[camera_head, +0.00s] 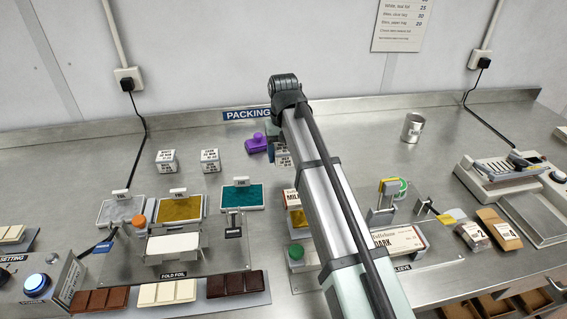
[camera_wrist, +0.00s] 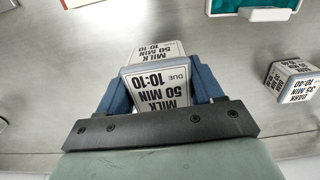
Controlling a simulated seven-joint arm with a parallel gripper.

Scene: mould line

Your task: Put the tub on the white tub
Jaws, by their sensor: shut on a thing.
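My gripper (camera_wrist: 160,84) is shut on a small white tub with rounded edges, the milk tub (camera_wrist: 158,53), whose labels read "MILK 50 MIN 10:10". Its blue fingers grip two opposite sides. In the head view the held milk tub (camera_head: 283,160) is partly hidden by my arm; I cannot tell whether it touches the bench. A dark tub (camera_wrist: 292,82), labelled "DARK 35 MIN 10:40", stands apart to the right in the wrist view, and is probably the right one (camera_head: 210,160) of two in the head view. The left one (camera_head: 166,161), probably the white tub, has a label too small to read surely.
A purple object (camera_head: 256,144) stands just left of the held tub. Foil trays, the teal one (camera_head: 242,196) nearest, lie in front of the standing tubs. A metal cup (camera_head: 412,127) is at right. The bench behind the two tubs is clear.

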